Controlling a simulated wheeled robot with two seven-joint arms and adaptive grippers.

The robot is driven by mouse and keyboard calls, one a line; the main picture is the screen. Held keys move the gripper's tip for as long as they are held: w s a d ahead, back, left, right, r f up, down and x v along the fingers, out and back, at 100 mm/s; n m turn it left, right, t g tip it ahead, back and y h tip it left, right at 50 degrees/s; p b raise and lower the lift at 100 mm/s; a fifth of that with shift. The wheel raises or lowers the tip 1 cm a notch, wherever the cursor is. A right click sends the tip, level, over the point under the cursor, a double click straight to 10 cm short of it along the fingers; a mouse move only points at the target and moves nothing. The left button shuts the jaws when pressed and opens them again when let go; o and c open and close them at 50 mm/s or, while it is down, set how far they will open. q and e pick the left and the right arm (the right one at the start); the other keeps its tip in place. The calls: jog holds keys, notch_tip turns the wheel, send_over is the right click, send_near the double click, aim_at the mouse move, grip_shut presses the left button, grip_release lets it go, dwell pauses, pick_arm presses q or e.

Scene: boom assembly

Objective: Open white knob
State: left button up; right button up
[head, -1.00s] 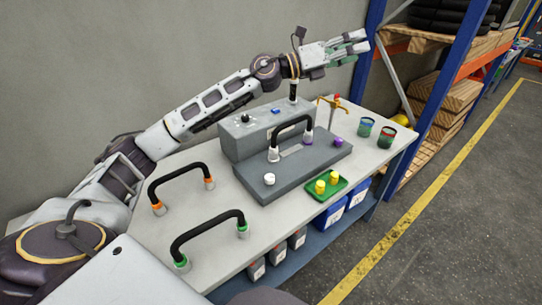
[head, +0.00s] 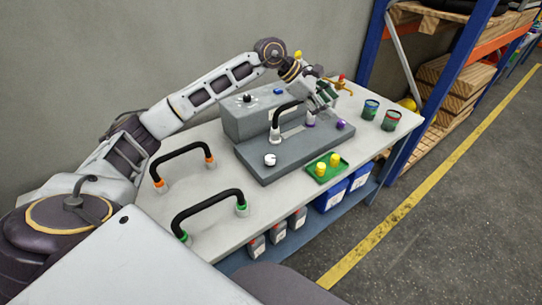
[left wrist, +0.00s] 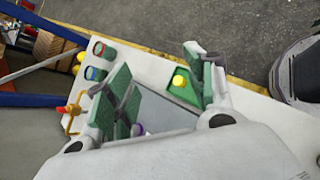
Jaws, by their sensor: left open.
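The white knob (head: 270,159) stands on the front left of the grey fixture's base plate (head: 285,168). A black handle (head: 284,112) stands on the same plate, with a white collar at its left foot and a purple one at its right. A purple knob (head: 341,125) sits at the plate's right end. My left gripper (head: 322,104) is open, pointing down over the right part of the fixture, near the handle's purple foot and away from the white knob. In the left wrist view its green-padded fingers (left wrist: 160,95) are spread with nothing between them. My right gripper is not in view.
A green tray (head: 315,179) with yellow knobs lies in front of the fixture. Two cups (head: 389,120) stand at the table's right end. Two loose black handles (head: 180,152) stand on the left of the table (head: 160,212). A brass tap-like part (head: 340,84) stands behind the gripper.

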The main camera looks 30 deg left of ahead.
pick_arm(q)
jog(key=s+a+f+m+g+y, duration=0.2)
jog(key=s+a+f+m+y, duration=0.1)
jog(key=a+f+y, duration=0.3)
jog(key=m+g+y, duration=0.2)
jog(key=m+g, duration=0.1)
jog(key=m, duration=0.1)
send_over(270, 157)
jog(key=f, duration=0.2)
jog(key=shift+r+m, duration=0.15)
jog(key=shift+m, duration=0.15)
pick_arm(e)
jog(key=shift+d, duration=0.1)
pick_arm(q)
jog(key=shift+d, duration=0.1)
jog(key=shift+f+p, duration=0.75)
jog(key=shift+f, duration=6.15)
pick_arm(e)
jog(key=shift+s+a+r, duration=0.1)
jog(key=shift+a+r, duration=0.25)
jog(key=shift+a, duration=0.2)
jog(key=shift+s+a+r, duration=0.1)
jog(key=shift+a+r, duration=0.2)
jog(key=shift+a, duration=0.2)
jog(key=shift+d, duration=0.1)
